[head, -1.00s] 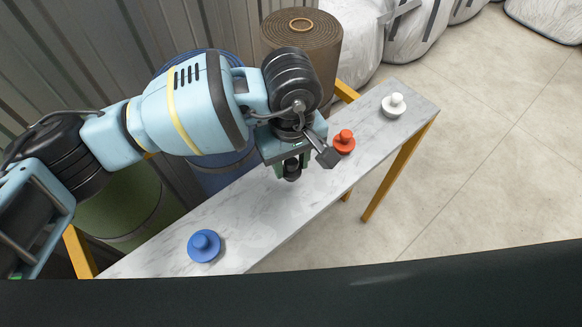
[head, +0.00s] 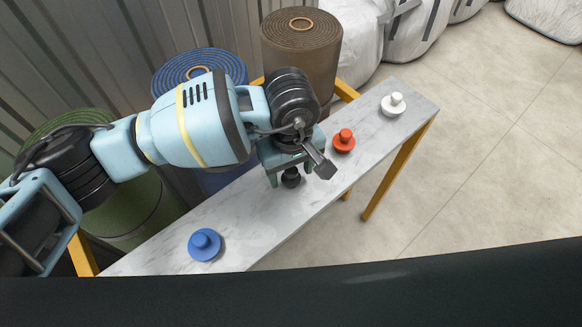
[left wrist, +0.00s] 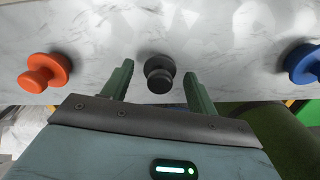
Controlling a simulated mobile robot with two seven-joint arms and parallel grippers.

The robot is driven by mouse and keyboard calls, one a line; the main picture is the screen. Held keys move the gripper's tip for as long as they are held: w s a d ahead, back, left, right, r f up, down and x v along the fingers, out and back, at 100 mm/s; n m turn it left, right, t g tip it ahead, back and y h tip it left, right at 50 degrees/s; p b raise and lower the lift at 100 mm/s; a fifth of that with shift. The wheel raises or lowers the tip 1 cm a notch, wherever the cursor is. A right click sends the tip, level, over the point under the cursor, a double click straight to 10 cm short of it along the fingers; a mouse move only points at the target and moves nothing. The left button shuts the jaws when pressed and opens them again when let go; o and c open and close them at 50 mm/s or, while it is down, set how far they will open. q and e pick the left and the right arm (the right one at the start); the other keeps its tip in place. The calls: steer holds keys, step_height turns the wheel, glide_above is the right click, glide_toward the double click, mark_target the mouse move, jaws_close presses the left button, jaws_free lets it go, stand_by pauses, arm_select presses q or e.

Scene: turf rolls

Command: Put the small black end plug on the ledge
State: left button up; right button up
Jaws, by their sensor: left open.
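The small black end plug (head: 291,179) is on the white marble ledge (head: 245,205), between the red and blue plugs. It looks upright, knob up. It also shows in the left wrist view (left wrist: 159,74). My left gripper (head: 290,176) is directly over it, pointing down. Its jaws are open, with one finger on each side of the plug. In the left wrist view a gap shows between the plug and each finger. The gripper hides part of the plug in the head view. My right gripper is not in view.
An orange-red plug (head: 344,141) and a white plug (head: 393,104) stand farther along the ledge; a blue plug (head: 204,245) stands nearer. Brown (head: 301,45), blue (head: 200,65) and green (head: 115,205) rolls stand behind it. Floor on the right is clear.

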mark_target(292, 170)
arm_select(q)
step_height(292, 170, up, 12)
steer(key=shift+r, duration=0.15)
stand_by(0.5)
steer(key=shift+d, duration=0.1)
